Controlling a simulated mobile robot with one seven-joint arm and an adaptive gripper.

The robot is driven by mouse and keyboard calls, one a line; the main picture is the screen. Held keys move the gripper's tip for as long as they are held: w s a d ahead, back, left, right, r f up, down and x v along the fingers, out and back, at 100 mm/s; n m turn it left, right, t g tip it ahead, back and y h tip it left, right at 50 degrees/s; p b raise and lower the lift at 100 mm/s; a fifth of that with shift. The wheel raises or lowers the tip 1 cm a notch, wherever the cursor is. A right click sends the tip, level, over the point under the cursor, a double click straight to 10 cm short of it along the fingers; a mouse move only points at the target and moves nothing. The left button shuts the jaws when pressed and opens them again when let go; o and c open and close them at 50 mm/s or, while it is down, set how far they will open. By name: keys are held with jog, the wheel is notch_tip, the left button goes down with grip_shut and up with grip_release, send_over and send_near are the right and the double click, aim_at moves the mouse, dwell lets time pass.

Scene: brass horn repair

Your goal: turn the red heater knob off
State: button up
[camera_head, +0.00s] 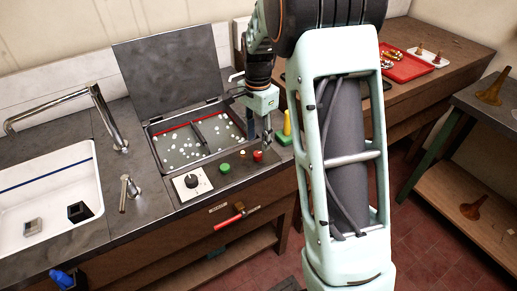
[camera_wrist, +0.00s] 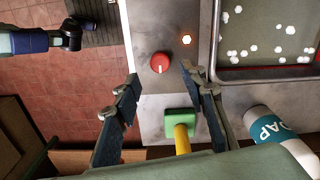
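The red heater knob (camera_wrist: 160,62) is a small round knob on the grey metal panel. In the head view the red knob (camera_head: 257,156) sits at the panel's right end, just below my gripper (camera_head: 266,136). In the wrist view my gripper (camera_wrist: 160,78) is open, its two fingers apart on either side of the line to the knob. The knob lies just beyond the fingertips, with no contact visible. A pale mark shows on the knob, but its setting is hard to read.
A sunken tank (camera_head: 197,140) with white pellets and a raised lid lies behind the panel. A green block with a yellow handle (camera_wrist: 180,130) and a soap bottle (camera_wrist: 278,135) stand close to my fingers. A green button (camera_head: 225,168) and black dial (camera_head: 190,181) sit left of the knob.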

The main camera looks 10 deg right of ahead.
aim_at(258, 153)
notch_tip(258, 153, down, 5)
jog(key=shift+f, duration=0.2)
grip_shut()
dwell(0.3)
